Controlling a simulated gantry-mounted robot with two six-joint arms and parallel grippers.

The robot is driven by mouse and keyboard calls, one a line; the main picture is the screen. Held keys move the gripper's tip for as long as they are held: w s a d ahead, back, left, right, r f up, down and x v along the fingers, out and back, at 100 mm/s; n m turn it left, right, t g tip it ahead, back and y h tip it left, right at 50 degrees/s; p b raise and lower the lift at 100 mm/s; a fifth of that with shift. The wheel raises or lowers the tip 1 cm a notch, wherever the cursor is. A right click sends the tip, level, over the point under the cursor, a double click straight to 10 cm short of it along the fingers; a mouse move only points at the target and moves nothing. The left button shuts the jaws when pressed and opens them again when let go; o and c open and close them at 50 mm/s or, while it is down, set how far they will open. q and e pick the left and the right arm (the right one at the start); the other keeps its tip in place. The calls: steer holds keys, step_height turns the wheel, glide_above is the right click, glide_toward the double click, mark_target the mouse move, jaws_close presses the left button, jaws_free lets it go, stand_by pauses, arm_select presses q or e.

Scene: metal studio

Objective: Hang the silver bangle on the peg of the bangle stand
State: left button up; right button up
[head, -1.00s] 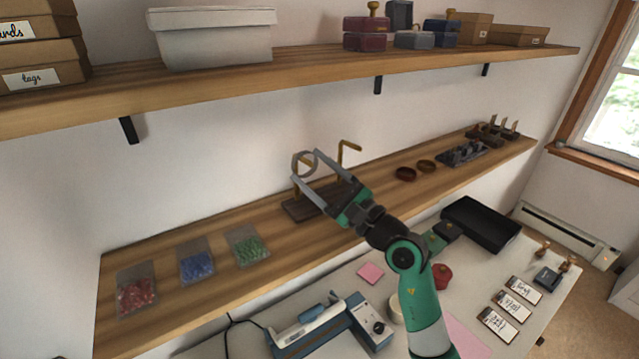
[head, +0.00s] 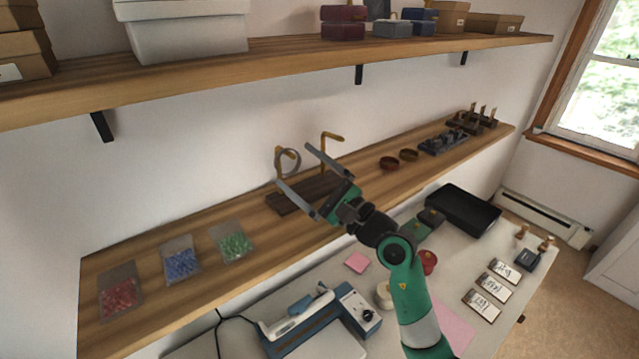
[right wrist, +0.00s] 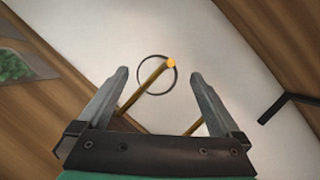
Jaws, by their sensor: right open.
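The silver bangle (head: 300,161) hangs at the left gold peg (head: 278,162) of the bangle stand, whose dark wooden base (head: 285,203) rests on the lower shelf. In the right wrist view the thin ring of the bangle (right wrist: 138,78) encircles the upper end of the peg, its bright tip (right wrist: 171,63) near the ring's upper right edge. My right gripper (head: 292,163) is open, its fingers spread on either side of the bangle and apart from it. The stand's second gold peg (head: 325,146) is bare. My left gripper is not in view.
On the lower shelf, bead bags (head: 181,260) lie left of the stand; brown bangles (head: 389,163) and dark display racks (head: 442,141) are to the right. The upper shelf (head: 290,58) with boxes overhangs behind. A blue-and-white machine (head: 300,318) and black tray (head: 463,209) are on the table below.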

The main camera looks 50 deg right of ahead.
steer(key=v, duration=1)
steer(key=shift+a+f, duration=0.1)
stand_by(0.6)
